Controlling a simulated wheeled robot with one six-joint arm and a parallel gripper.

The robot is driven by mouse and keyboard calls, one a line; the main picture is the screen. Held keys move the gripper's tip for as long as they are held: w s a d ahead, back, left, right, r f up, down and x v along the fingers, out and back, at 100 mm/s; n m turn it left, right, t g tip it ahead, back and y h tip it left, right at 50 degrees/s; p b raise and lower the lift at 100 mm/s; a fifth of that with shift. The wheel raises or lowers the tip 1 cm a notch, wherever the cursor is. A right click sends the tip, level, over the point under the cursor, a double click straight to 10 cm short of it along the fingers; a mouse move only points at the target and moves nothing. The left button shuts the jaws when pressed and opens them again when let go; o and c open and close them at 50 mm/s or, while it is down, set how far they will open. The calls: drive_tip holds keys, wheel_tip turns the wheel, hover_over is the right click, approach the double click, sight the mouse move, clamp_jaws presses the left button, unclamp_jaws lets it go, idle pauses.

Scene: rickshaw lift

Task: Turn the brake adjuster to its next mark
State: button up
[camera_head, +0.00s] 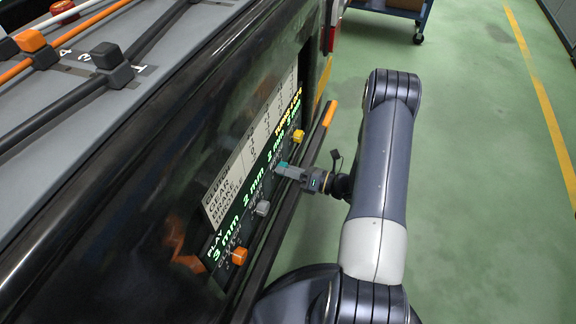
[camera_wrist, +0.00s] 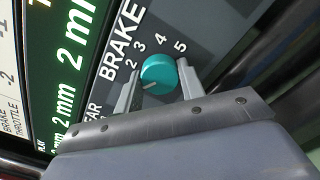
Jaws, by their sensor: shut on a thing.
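The brake adjuster is a round teal knob (camera_wrist: 160,73) on a dark panel marked BRAKE, with the numbers 2, 3, 4 and 5 around it. A pale mark on the knob points to the lower left; which number it lines up with I cannot tell. My gripper (camera_wrist: 158,82) is shut on the knob, one finger on each side. In the head view the teal knob (camera_head: 283,166) shows just past the fingertips of my gripper (camera_head: 287,171). Part of the scale near the left finger is hidden.
An orange knob (camera_head: 239,256), a grey knob (camera_head: 263,208) and a yellow knob (camera_head: 298,136) sit along the same panel. A green-lettered display (camera_head: 245,203) runs above them. Levers (camera_head: 105,60) lie on the grey top.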

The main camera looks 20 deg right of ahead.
drive_tip(key=shift+m+p, duration=2.5)
drive_tip(key=shift+m, duration=5.2)
drive_tip(key=o, duration=1)
drive_tip(key=p+v, duration=0.1)
drive_tip(key=v, duration=1)
